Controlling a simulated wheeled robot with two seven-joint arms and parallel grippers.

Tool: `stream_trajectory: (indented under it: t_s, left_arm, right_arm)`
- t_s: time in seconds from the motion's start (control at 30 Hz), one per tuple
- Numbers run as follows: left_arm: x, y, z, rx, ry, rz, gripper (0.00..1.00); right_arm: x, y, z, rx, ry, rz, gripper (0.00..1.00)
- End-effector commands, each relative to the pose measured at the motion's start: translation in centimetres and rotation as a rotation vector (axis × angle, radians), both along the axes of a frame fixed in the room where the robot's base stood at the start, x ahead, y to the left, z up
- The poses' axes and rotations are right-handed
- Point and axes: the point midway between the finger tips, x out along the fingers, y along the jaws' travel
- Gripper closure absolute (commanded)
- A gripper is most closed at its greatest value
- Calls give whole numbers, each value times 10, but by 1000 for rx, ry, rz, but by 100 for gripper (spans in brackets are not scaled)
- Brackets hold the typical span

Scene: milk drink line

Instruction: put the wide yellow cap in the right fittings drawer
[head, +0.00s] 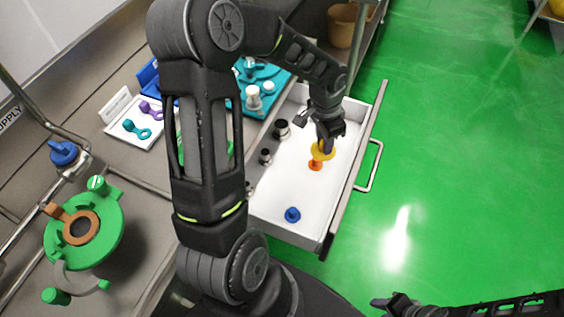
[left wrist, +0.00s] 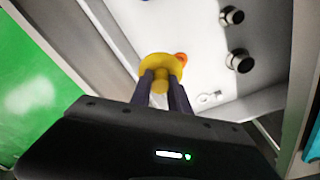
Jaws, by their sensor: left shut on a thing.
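The wide yellow cap (head: 322,152) is in the jaws of my left gripper (head: 325,142), over the white floor of the open drawer (head: 275,199). In the left wrist view the yellow cap (left wrist: 162,68) sits between the two dark fingertips (left wrist: 161,84), which are shut on it. An orange piece (head: 315,165) lies on the drawer floor just below the cap and is partly hidden by it in the wrist view. I cannot tell whether the cap touches the floor. My right gripper (head: 390,303) shows only in part at the bottom edge.
The drawer also holds a blue cap (head: 292,215) and black-and-steel fittings (head: 281,129). Its front wall has a handle (head: 371,166). Left on the counter are a green round fixture (head: 105,232), a white tray (head: 127,139) and a teal tray (head: 268,75). Green floor is clear at right.

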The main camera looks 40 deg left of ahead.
Motion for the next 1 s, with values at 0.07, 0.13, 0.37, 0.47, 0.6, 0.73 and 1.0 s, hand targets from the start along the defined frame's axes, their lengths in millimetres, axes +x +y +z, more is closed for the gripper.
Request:
stream_trajectory:
  t_s: [0.07, 0.13, 0.37, 0.47, 0.6, 0.73, 1.0]
  left_arm:
    - [-12, 9, -24, 0, 9, -202, 100]
    - [-20, 14, -36, 0, 11, -402, 100]
    - [-37, 19, -63, -1, 9, -1109, 100]
    - [-41, 18, -70, -6, 3, -1436, 100]
    - [-44, 16, -75, -14, -2, -1870, 100]
    - [-45, 15, -76, -23, -3, -2178, 100]
    - [-45, 16, -76, -31, -1, -2418, 100]
  right_arm:
    - [1, 0, -11, 2, -3, 0, 64]
    - [1, 0, -15, 1, -4, 1, 64]
    - [2, 1, -24, 4, -7, 3, 64]
    - [2, 1, -26, 5, -9, 3, 64]
    - [3, 1, -27, 6, -10, 4, 64]
    - [3, 2, -27, 5, -10, 5, 64]
    - [3, 2, -27, 5, -11, 6, 64]
